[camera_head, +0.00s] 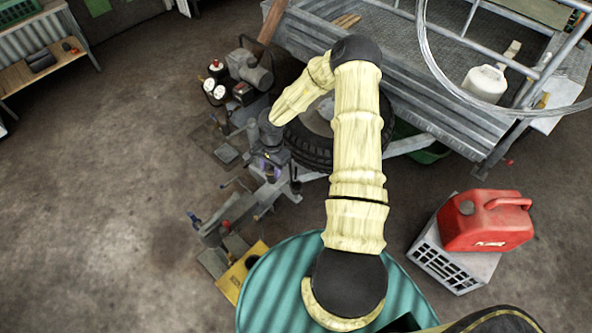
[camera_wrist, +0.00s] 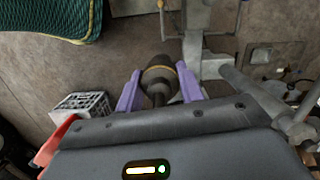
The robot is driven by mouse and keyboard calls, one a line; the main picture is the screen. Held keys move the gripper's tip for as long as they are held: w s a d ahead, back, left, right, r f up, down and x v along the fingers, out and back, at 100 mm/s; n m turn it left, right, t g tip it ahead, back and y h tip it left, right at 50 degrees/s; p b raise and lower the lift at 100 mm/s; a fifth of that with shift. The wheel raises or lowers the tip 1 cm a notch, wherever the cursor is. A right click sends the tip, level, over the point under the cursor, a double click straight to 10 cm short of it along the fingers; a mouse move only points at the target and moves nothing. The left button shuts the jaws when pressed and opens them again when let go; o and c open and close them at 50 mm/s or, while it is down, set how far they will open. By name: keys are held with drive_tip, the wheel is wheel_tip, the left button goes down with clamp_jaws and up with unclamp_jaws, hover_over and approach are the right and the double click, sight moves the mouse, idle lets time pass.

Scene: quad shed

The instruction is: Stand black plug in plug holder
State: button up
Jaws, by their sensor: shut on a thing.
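My gripper (camera_wrist: 160,82) is shut on the black plug (camera_wrist: 157,76), with one purple finger on either side of it. The plug is dark and rounded, with a tan ring around it. In the head view my gripper (camera_head: 268,170) hangs over the grey metal drawbar of the trailer, and the plug cannot be made out there. In the wrist view grey metal parts (camera_wrist: 212,62) of the drawbar lie just right of the plug. I cannot tell which part is the plug holder.
A trailer (camera_head: 440,75) with a tyre (camera_head: 312,160) fills the back. A teal ribbed surface (camera_head: 285,285) lies in front, with a yellow item (camera_head: 238,275) beside it. A red fuel can (camera_head: 487,222) sits on a grey crate (camera_head: 440,258) at right. The left floor is mostly clear.

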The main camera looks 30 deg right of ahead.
drive_tip(key=w+d+f+m+t+b, duration=0.1)
drive_tip(key=d+f+m+b, duration=0.2)
drive_tip(key=m, duration=0.8)
drive_tip(key=w+d+f+m+t+h+b, duration=0.1)
drive_tip(key=d+f+m+b, duration=0.3)
drive_tip(key=m, duration=0.7)
drive_tip(key=shift+w+d+f+m+t+b, duration=0.35)
drive_tip(key=shift+d+f, duration=0.7)
drive_tip(key=shift+d, duration=0.85)
wheel_tip(320, 180, down, 6)
drive_tip(key=b, duration=0.5)
drive_tip(key=shift+f, duration=0.15)
drive_tip(key=shift+w+p, duration=0.1)
drive_tip(key=shift+p, duration=0.5)
drive_tip(key=shift+f+b, duration=0.8)
drive_tip(key=shift+f, duration=0.5)
idle(1.1)
